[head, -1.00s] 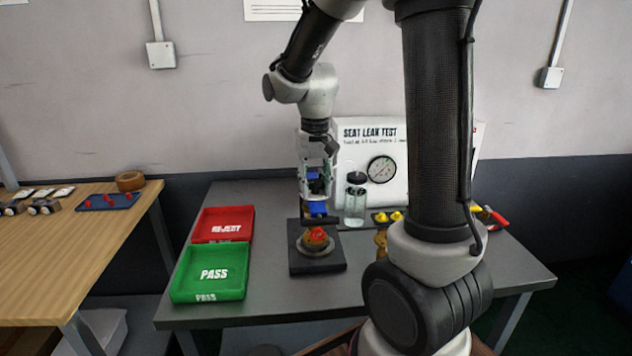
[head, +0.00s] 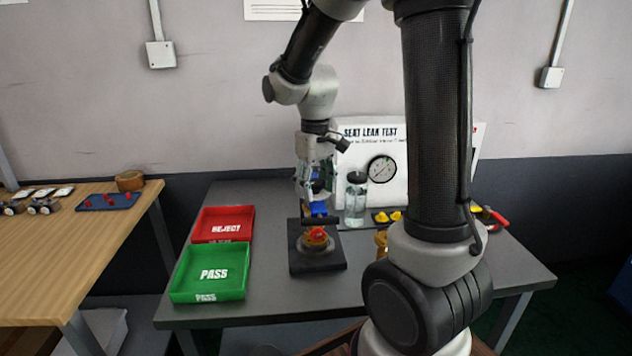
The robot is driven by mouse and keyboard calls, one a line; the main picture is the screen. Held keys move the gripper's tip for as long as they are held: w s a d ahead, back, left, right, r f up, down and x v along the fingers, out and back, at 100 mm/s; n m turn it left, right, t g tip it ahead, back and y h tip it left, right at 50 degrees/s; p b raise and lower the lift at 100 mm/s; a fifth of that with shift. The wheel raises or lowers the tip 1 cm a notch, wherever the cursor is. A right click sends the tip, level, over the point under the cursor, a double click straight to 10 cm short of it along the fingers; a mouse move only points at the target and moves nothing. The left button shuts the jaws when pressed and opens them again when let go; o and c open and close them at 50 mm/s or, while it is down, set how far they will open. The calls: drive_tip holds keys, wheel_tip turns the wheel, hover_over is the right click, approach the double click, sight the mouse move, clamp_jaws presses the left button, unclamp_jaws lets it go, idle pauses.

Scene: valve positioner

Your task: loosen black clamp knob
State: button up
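The clamp fixture is a dark square base (head: 305,262) on the grey bench, with a round brass-coloured body topped in red (head: 317,237) seated at its middle. A dark bar (head: 322,221) lies just above and behind the body. My gripper (head: 314,203) points down over the back of the fixture, with blue showing at its fingers. I cannot pick out the black clamp knob; it may be hidden by the gripper or blend with the dark bar. The fingers are too small to tell whether they are open or shut.
A red REJECT tray (head: 223,224) and a green PASS tray (head: 209,273) stand left of the fixture. A clear bottle (head: 355,200) and the white seat leak test panel (head: 372,140) stand close behind right. Yellow parts (head: 388,216) sit right. Bench front is clear.

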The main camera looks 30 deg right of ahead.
drive_tip(key=m, duration=0.7)
drive_tip(key=shift+m, duration=0.4)
drive_tip(key=m, duration=0.6)
drive_tip(key=shift+r, duration=0.1)
drive_tip(key=shift+c, duration=0.2)
clamp_jaws()
drive_tip(key=n, duration=0.3)
drive_tip(key=shift+s+n, duration=0.1)
drive_tip(key=shift+n, duration=0.2)
drive_tip(key=shift+o, duration=0.2)
unclamp_jaws()
drive_tip(key=shift+f, duration=0.2)
drive_tip(key=shift+r, duration=0.1)
